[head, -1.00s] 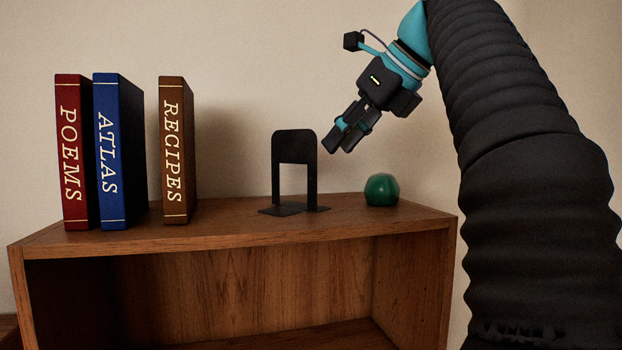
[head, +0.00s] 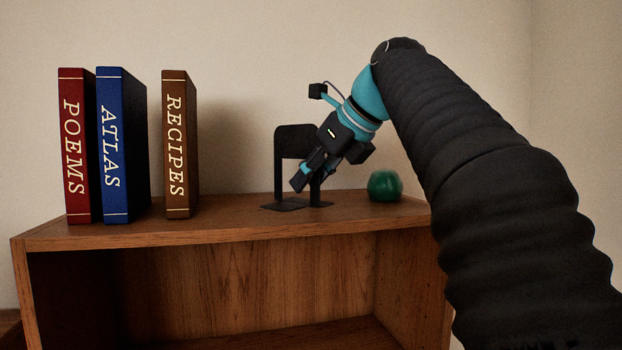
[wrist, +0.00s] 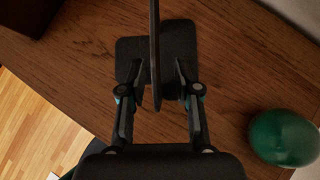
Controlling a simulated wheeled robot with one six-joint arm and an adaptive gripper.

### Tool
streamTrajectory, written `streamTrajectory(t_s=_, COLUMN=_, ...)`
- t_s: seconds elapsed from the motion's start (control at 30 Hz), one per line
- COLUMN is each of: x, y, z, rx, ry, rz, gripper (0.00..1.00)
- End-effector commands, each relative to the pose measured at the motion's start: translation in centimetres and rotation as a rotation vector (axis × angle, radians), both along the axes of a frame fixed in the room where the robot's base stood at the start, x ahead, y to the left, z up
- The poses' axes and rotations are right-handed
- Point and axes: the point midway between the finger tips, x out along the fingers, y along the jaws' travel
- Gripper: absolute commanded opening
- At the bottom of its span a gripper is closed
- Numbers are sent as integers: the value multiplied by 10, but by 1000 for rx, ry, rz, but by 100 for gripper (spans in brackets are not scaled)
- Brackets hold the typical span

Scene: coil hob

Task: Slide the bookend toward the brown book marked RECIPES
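The black bookend (head: 295,138) stands upright on the shelf top, right of the brown RECIPES book (head: 177,145), with a clear gap between them. My gripper (head: 307,176) is low in front of the bookend and hides part of it. In the wrist view, the bookend's thin upright plate (wrist: 155,45) rises between the two fingers of my gripper (wrist: 161,85), with its flat base below. The fingers are apart, one on each side of the plate, and I see gaps beside it.
A red POEMS book (head: 76,145) and a blue ATLAS book (head: 112,145) stand left of the brown book. A green ball-like object (head: 384,186) sits right of the bookend, also in the wrist view (wrist: 284,138). The wooden shelf top (head: 230,222) is bare between brown book and bookend.

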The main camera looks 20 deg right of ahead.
Motion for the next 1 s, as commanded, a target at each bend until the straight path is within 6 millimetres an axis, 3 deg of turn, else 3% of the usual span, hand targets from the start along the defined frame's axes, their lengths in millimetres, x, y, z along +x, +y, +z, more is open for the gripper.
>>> streamTrajectory(t_s=0.13, x=0, y=0, z=0, rx=0, ry=0, rz=0, gripper=30)
streamTrajectory(t_s=0.27, x=0, y=0, z=0, rx=0, ry=0, rz=0, gripper=0)
streamTrajectory(t_s=0.63, x=0, y=3, z=1, rx=1, ry=0, rz=-1, gripper=0)
streamTrajectory(t_s=1.0, x=0, y=28, z=1, rx=0, ry=0, rz=-13, gripper=0)
